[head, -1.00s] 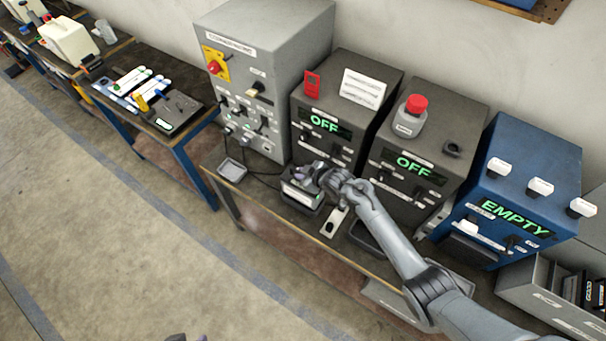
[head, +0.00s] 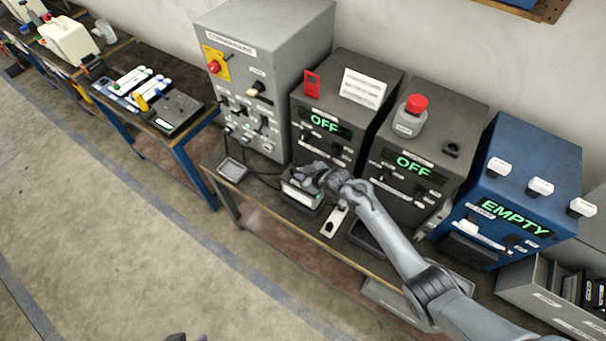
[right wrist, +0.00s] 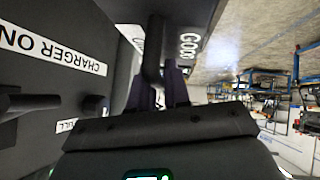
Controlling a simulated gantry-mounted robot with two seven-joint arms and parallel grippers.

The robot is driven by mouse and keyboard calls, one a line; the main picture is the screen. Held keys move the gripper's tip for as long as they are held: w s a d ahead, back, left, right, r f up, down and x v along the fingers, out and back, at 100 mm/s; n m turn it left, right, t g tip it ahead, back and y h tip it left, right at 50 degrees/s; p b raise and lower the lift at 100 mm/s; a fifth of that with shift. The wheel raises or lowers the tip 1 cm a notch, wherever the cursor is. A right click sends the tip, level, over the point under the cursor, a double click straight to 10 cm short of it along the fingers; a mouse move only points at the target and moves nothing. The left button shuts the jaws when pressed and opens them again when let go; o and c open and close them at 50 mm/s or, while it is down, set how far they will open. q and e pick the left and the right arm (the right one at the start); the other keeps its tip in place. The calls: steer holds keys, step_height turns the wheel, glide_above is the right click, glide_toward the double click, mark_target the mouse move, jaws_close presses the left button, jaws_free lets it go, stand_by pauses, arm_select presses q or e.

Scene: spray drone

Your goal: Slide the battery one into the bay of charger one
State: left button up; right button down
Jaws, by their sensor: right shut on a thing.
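Battery one (head: 300,195) is a dark block with a pale front label, low in front of the left dark charger. My right gripper (head: 322,176) is shut on its top part. In the right wrist view the dark battery (right wrist: 165,135) fills the bottom, with a green display at the lower edge, and the gripper fingers (right wrist: 172,88) are above it. Charger one (head: 322,140) is a dark box reading OFF; its label (right wrist: 52,62) shows in the right wrist view. The battery appears to be at a tray-like bay; how far in is hidden. Something small at the bottom edge may be my left gripper (head: 187,337).
A second dark charger (head: 415,165) reading OFF, with a red-capped bottle (head: 410,116) on top, stands to the right. A blue box (head: 520,190) reads EMPTY. A grey control cabinet (head: 255,70) stands left. A small tray (head: 232,170) and cables lie on the bench.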

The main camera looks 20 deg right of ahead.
steer(key=shift+w+f+b, duration=0.2)
steer(key=shift+f+b, duration=0.25)
steer(key=shift+b, duration=0.15)
steer(key=shift+f+b, duration=0.55)
steer(key=shift+f, duration=0.2)
steer(key=shift+f+b, duration=0.5)
steer(key=shift+f, duration=0.15)
steer(key=shift+f+b, duration=0.55)
steer(key=shift+f, duration=0.15)
stand_by(0.3)
steer(key=c, duration=1)
jaws_free()
steer(key=shift+s+f, duration=0.25)
steer(key=shift+f, duration=0.25)
steer(key=shift+s+d+r, duration=0.2)
steer(key=shift+s+r, duration=0.15)
steer(key=shift+r, duration=0.15)
steer(key=p+v, duration=0.1)
steer(key=v, duration=0.7)
steer(key=shift+r, duration=0.25)
steer(key=shift+s+d+r, duration=0.2)
steer(key=shift+s+r, duration=0.25)
steer(key=shift+r, duration=0.05)
